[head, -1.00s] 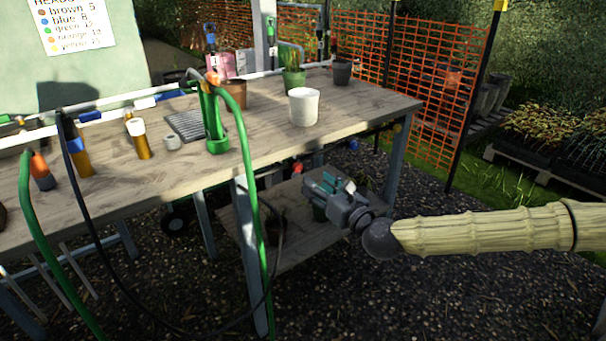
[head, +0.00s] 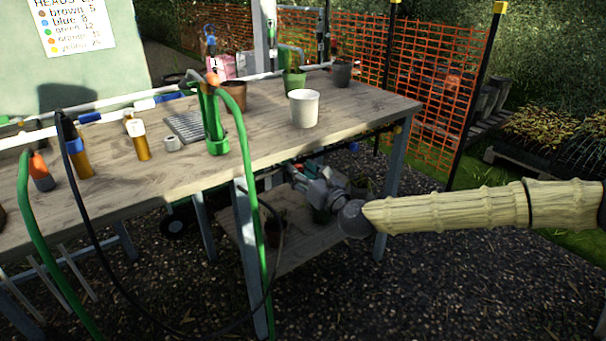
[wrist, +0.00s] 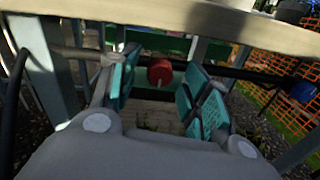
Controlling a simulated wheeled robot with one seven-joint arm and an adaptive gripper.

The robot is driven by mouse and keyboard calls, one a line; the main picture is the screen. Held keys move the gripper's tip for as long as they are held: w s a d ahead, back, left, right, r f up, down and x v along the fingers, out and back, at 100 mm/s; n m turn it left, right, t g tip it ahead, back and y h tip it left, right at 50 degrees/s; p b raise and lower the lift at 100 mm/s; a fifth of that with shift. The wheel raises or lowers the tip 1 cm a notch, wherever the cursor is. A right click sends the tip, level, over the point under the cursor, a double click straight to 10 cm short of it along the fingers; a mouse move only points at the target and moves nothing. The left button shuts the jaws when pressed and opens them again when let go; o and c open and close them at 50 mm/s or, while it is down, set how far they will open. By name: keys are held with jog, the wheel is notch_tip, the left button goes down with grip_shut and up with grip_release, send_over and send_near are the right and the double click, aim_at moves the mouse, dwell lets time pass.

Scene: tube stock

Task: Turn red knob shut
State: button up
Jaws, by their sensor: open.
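The red knob (wrist: 160,71) shows in the wrist view on a dark pipe under the table top. It lies ahead of my gripper (wrist: 160,95), between the two teal finger pads as seen from the wrist and apart from them. The fingers are spread open with nothing between them.
The table top (head: 350,108) overhangs my gripper closely. A blue knob (wrist: 303,92) sits on the pipe at right. A table leg (wrist: 50,75) stands at left. A green hose (head: 252,210) hangs down the front. A lower shelf (head: 305,250) lies below.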

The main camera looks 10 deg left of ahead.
grip_shut()
